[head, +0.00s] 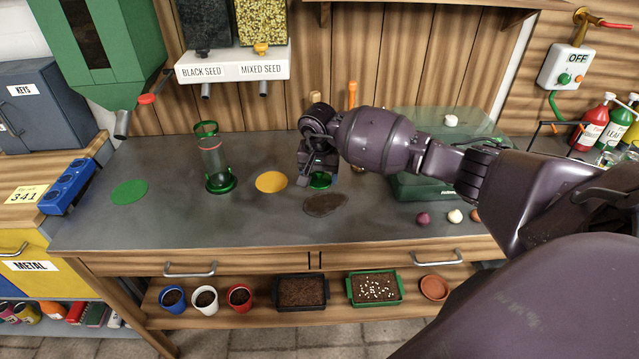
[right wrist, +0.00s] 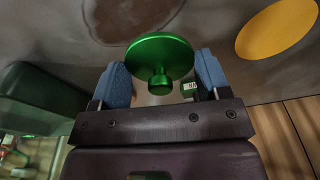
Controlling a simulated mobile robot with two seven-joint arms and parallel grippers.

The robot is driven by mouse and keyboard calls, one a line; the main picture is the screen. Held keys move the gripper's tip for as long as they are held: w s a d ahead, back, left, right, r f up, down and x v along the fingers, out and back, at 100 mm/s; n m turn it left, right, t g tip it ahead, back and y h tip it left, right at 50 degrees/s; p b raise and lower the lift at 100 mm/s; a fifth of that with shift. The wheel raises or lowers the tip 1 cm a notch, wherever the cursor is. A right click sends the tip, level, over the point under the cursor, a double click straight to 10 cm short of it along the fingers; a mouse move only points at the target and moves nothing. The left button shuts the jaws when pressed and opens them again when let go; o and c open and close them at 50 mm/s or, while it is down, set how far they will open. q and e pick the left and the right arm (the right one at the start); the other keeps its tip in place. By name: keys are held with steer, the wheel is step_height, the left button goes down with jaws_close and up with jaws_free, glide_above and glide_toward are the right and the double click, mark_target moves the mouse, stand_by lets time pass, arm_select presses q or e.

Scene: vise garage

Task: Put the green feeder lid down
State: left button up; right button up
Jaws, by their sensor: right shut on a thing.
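The green feeder lid (head: 320,181) is a round disc with a small knob, held at my right gripper (head: 318,168) over the bench, near a dark brown patch (head: 325,205). In the right wrist view the lid (right wrist: 160,52) lies between the blue finger pads of the right gripper (right wrist: 162,78), its knob toward the palm. The gripper is shut on it. Whether the lid touches the bench is hard to tell. The clear feeder tube (head: 212,157) with green rim and base stands upright to the left. My left gripper is not in view.
A yellow disc (head: 271,182) and a green disc (head: 130,192) lie flat on the grey bench (head: 200,225). A clear green-based box (head: 410,188) stands right, behind my arm. Onion-like bulbs (head: 455,216) lie near the front edge. Seed dispensers (head: 232,62) hang above.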

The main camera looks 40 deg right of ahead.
mark_target(319, 180)
steer(key=shift+f, duration=1.6)
steer(key=shift+f, duration=0.1)
steer(key=o, duration=0.9)
